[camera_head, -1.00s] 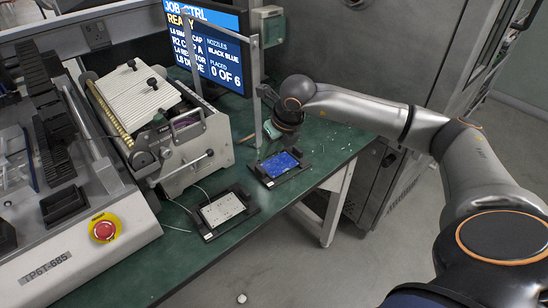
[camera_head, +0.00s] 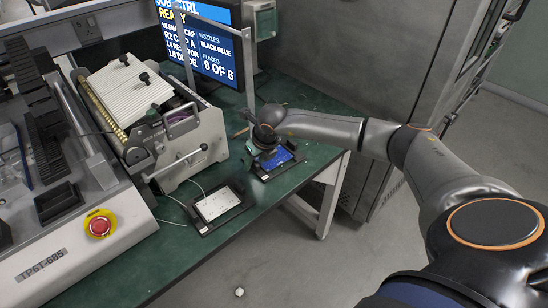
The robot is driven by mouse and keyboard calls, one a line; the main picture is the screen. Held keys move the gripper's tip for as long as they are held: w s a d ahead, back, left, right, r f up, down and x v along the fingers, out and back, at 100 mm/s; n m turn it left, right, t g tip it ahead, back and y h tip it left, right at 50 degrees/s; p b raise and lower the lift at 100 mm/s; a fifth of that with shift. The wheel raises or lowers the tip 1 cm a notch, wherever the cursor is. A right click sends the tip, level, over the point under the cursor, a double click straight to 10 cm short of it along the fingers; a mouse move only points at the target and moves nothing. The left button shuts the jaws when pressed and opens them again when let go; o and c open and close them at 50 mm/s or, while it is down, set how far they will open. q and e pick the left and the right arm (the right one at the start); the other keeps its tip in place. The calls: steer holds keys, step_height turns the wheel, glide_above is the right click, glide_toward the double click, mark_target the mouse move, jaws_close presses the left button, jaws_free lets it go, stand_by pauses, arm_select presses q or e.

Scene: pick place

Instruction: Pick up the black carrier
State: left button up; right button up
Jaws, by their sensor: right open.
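Two black carriers lie on the green bench. One black carrier (camera_head: 263,178) holds a blue board (camera_head: 282,158). The other black carrier (camera_head: 203,231) holds a pale board (camera_head: 217,204) and lies nearer, to the left. My right gripper (camera_head: 262,153) is open, low over the left part of the carrier with the blue board, and hides part of it. I cannot tell whether its fingers touch the carrier. My left gripper is not in view.
A grey feeder machine (camera_head: 180,145) stands left of the carriers. A monitor (camera_head: 200,45) and a metal post (camera_head: 249,75) stand behind. A red stop button (camera_head: 99,226) sits at the left. The green bench top (camera_head: 215,255) is clear in front.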

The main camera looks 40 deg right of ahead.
steer(key=shift+c, duration=0.4)
jaws_close()
steer(key=shift+r, duration=0.2)
